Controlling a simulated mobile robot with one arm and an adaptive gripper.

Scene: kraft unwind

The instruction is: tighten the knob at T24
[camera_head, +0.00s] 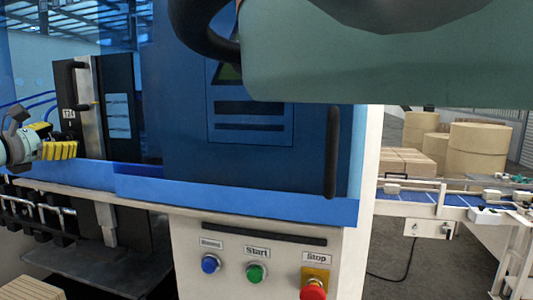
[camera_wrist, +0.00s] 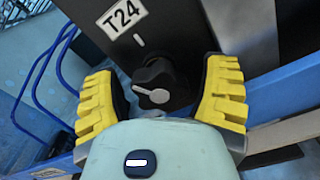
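The black knob (camera_wrist: 160,82) is on a dark panel (camera_wrist: 185,25) below the white T24 label (camera_wrist: 122,17). Its pale pointer points to the left, and a short white mark is on the panel above it. My gripper (camera_wrist: 161,88) has its yellow fingers apart, one on each side of the knob. Gaps show between the fingers and the knob. In the head view my gripper (camera_head: 60,150) is at the left edge, below the T24 label (camera_head: 69,113). I cannot make out the knob there.
A blue machine door (camera_head: 290,150) with a dark vertical handle (camera_head: 332,150) stands right of the panel. Below it are a blue button (camera_head: 210,264), a green Start button (camera_head: 256,273) and a red Stop button (camera_head: 313,289). Blue hoses (camera_wrist: 42,75) run left of the panel.

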